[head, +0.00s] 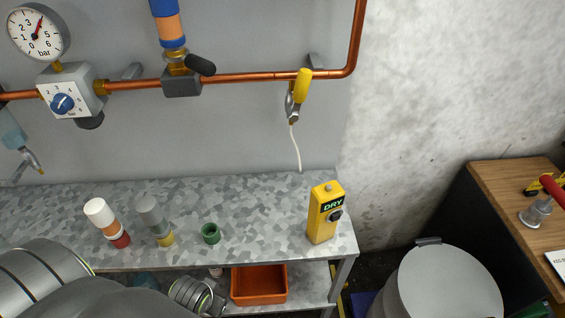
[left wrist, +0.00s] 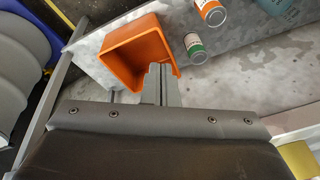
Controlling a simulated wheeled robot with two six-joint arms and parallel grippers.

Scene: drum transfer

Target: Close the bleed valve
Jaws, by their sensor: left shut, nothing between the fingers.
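The small valve with a yellow lever (head: 302,86) hangs under the copper pipe near its right bend, and I take it for the bleed valve. Its lever stands nearly upright, roughly in line with the body below. A thin pale tube (head: 296,148) hangs from it over the bench. My left arm is at the lower left in the head view, well below the valve; its fingertips cannot be made out there. In the left wrist view my left gripper (left wrist: 157,82) is shut and empty, seen over an orange bin (left wrist: 122,49). My right gripper is not in view.
A pressure gauge (head: 38,32) and a black-handled valve (head: 182,82) are on the pipe. A grey drum (head: 447,285) stands at right.

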